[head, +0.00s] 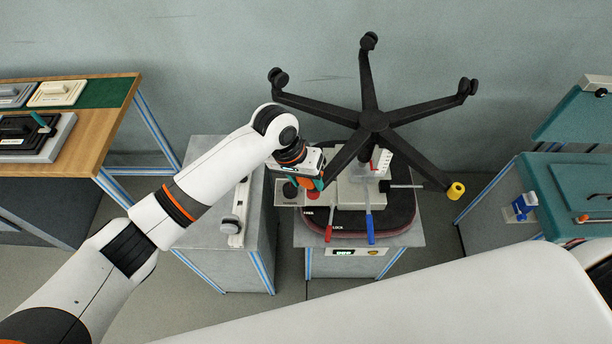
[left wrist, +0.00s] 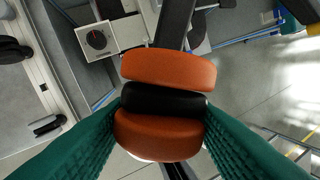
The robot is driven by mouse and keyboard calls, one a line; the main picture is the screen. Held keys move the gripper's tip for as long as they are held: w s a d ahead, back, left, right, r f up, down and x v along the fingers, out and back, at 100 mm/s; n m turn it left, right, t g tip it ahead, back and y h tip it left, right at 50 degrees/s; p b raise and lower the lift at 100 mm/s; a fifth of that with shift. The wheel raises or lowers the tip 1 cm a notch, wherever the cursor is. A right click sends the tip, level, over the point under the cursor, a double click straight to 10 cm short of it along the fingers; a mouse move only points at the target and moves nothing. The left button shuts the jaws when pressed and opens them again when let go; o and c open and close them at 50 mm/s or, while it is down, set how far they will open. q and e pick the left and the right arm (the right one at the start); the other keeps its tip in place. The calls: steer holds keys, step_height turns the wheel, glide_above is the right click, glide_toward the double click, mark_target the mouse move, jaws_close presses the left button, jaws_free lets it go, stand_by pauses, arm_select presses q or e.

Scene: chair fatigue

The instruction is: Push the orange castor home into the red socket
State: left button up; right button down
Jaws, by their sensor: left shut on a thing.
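My left gripper (head: 308,183) is shut on the orange castor (left wrist: 168,68), at the end of the near left leg of the black chair base (head: 373,121). In the left wrist view the castor shows two orange wheels with a black band between them, held between teal finger pads. A small red piece (head: 313,196) shows just below the gripper in the head view; I cannot tell whether it is the red socket. The castor hides the leg end in the left wrist view, so how far it sits in is not visible. My right gripper is out of view.
The chair base lies legs up on a fixture over a dark seat pad (head: 340,228). Three other legs carry black castors; the near right one ends in a yellow piece (head: 455,190). Red and blue clamp handles (head: 370,228) stand near. A black knob (left wrist: 97,40) is beside the gripper.

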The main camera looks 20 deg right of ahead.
arm_select(q)
steer(key=o, duration=1.4)
steer(key=shift+b+v, duration=1.5)
steer(key=shift+v, duration=4.45)
